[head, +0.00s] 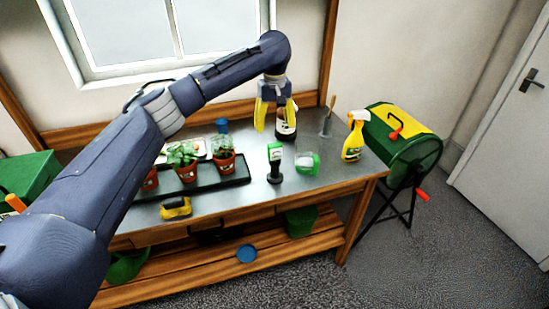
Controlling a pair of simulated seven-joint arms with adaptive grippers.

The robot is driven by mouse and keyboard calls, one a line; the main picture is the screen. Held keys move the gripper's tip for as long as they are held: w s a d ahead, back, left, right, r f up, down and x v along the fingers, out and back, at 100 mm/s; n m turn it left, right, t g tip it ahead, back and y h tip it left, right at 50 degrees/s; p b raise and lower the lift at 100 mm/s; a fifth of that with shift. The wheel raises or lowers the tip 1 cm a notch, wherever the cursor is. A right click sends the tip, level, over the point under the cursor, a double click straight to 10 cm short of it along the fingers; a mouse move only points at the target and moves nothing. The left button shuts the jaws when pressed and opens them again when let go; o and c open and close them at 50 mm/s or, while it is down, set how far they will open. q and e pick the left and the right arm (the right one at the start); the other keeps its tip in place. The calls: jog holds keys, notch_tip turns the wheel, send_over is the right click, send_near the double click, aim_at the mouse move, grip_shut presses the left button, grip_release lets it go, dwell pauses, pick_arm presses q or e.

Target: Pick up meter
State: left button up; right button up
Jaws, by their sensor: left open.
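A small upright device with a green head and a dark stem and base (275,162) stands on the metal bench top, near the middle of the head view. It looks like the meter, though its face is too small to read. My left gripper (275,124) points down above the back of the bench, with its yellow fingers apart. It is above and behind the green-headed device in the picture, and not touching it. A dark bottle with a white label (286,129) shows beside and partly behind the right finger. I cannot tell whether they touch. My right gripper is out of view.
A green-and-white container (307,162), a yellow spray bottle (354,138) and a clear beaker (326,122) stand to the right. Potted plants (185,163) sit in a black tray (232,182) to the left. A yellow-and-black object (175,208) lies near the front edge.

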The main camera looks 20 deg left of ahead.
aim_at(275, 155)
pick_arm(q)
jog(key=shift+s+d+f, duration=0.1)
jog(key=shift+s+f, duration=0.05)
jog(key=shift+f, duration=6.2)
jog(key=c, duration=1.4)
jog(key=shift+c, duration=0.2)
